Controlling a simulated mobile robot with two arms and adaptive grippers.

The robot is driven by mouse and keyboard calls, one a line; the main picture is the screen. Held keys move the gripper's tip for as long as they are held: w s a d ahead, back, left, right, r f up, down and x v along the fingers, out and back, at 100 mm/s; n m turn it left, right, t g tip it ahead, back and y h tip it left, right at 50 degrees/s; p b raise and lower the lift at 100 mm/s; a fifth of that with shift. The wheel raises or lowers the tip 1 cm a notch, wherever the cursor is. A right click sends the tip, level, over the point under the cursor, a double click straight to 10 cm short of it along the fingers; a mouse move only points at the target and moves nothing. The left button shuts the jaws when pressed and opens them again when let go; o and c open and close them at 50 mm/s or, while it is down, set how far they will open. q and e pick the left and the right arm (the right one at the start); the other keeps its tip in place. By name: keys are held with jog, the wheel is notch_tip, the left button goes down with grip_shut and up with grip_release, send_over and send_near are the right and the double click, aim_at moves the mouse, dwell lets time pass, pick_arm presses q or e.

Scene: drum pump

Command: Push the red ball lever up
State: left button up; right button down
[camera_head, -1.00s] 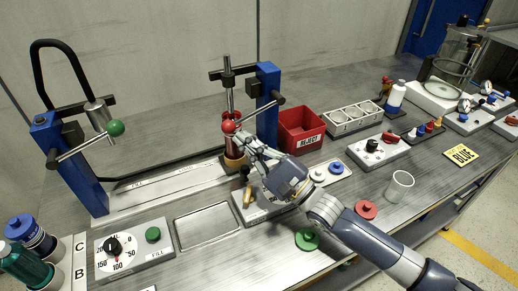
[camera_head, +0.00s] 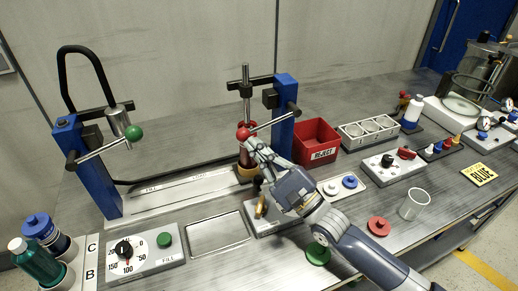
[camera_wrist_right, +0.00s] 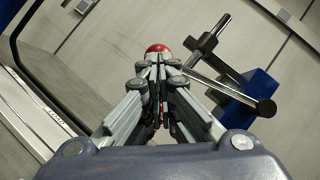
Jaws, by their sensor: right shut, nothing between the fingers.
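In the right wrist view the red ball (camera_wrist_right: 158,48) shows just beyond the closed fingertips (camera_wrist_right: 157,62). I cannot tell whether the tips touch it. The lever also shows in the wrist view, running right to a black end. My left gripper is not in view.
A second post with a green ball lever (camera_head: 134,133) stands at left. A red reject bin (camera_head: 316,141) is right of the press. A dial box (camera_head: 146,252), a metal tray (camera_head: 218,234) and a clear cup (camera_head: 414,204) are on the bench.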

aim_at(252, 130)
jog(key=shift+s+a+r+m+t+h, duration=0.15)
jog(key=shift+r+m+t+h, duration=0.4)
jog(key=shift+r+m+t, duration=0.7)
jog(key=shift+a+r+m+t+h, duration=0.25)
jog(key=shift+r+m+t+h, duration=0.35)
jog(key=shift+m, duration=1.15)
jog(key=shift+s+a+r+m+t+h, duration=0.15)
jog(key=shift+r+m+t+h, duration=0.6)
jog(key=shift+m, duration=0.75)
jog(key=shift+r, duration=0.25)
